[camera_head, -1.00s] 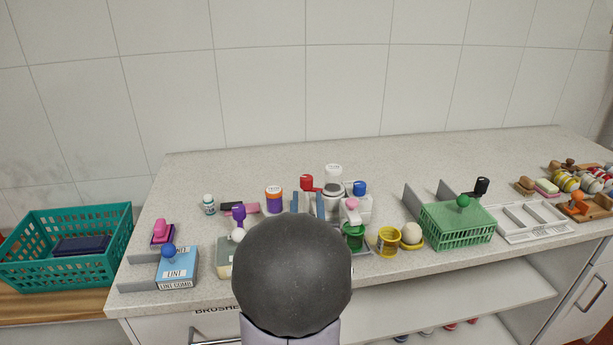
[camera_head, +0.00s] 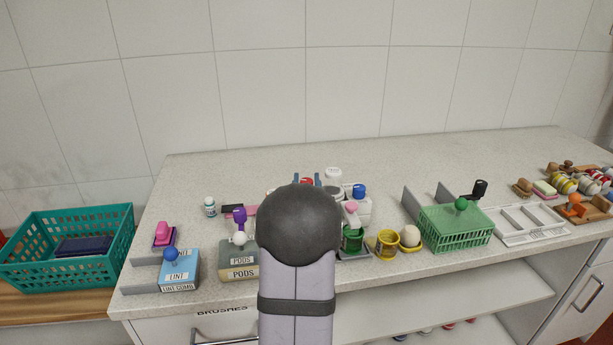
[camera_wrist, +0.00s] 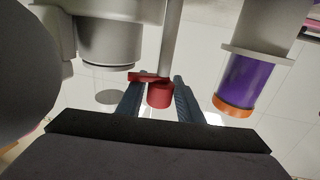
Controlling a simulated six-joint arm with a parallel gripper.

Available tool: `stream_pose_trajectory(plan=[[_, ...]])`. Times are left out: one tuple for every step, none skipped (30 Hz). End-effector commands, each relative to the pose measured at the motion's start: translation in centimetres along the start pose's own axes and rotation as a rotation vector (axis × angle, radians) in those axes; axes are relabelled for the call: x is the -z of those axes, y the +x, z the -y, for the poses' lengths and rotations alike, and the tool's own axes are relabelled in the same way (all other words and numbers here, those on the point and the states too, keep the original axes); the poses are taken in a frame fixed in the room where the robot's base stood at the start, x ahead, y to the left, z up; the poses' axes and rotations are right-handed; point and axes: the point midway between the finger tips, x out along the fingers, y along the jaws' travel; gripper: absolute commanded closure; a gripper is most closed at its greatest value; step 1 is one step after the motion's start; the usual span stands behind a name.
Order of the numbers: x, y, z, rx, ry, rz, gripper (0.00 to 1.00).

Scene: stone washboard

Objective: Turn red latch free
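The red latch (camera_head: 306,181) is mostly hidden behind my arm in the head view; only its top shows. In the wrist view the red latch (camera_wrist: 159,95) is a round red knob with a short bar, below a grey post (camera_wrist: 171,45). My gripper (camera_head: 307,181) has its two blue fingers on either side of the latch. In the wrist view my gripper (camera_wrist: 158,84) is open around it. The bar reaches the left finger in the picture, though contact is unclear. A gap shows beside the right finger.
A blue-capped white bottle (camera_head: 358,205) and a green basket (camera_head: 456,232) stand right of my arm. The back of the counter is clear.

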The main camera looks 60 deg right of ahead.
Motion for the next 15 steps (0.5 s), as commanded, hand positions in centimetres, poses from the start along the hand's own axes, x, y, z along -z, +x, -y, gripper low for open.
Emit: stream_pose_trajectory(plan=[[0.0, 0.5, 0.0, 0.000, 0.000, 0.001, 0.67], [0.0, 0.8, 0.0, 0.000, 0.000, 0.001, 0.67], [0.1, 1.1, 0.0, 0.000, 0.000, 0.000, 0.67], [0.0, 1.2, 0.0, 0.000, 0.000, 0.000, 0.67], [0.0, 1.4, 0.0, 0.000, 0.000, 0.000, 0.67], [0.0, 1.6, 0.0, 0.000, 0.000, 0.000, 0.67], [0.0, 1.7, 0.0, 0.000, 0.000, 0.000, 0.67], [0.0, 1.7, 0.0, 0.000, 0.000, 0.000, 0.67], [0.0, 1.8, 0.0, 0.000, 0.000, 0.000, 0.67], [0.0, 1.8, 0.0, 0.000, 0.000, 0.000, 0.67], [0.0, 1.9, 0.0, 0.000, 0.000, 0.000, 0.67], [0.0, 1.9, 0.0, 0.000, 0.000, 0.000, 0.67], [0.0, 1.9, 0.0, 0.000, 0.000, 0.000, 0.67], [0.0, 1.9, 0.0, 0.000, 0.000, 0.000, 0.67], [0.0, 1.9, 0.0, 0.000, 0.000, 0.000, 0.67]])
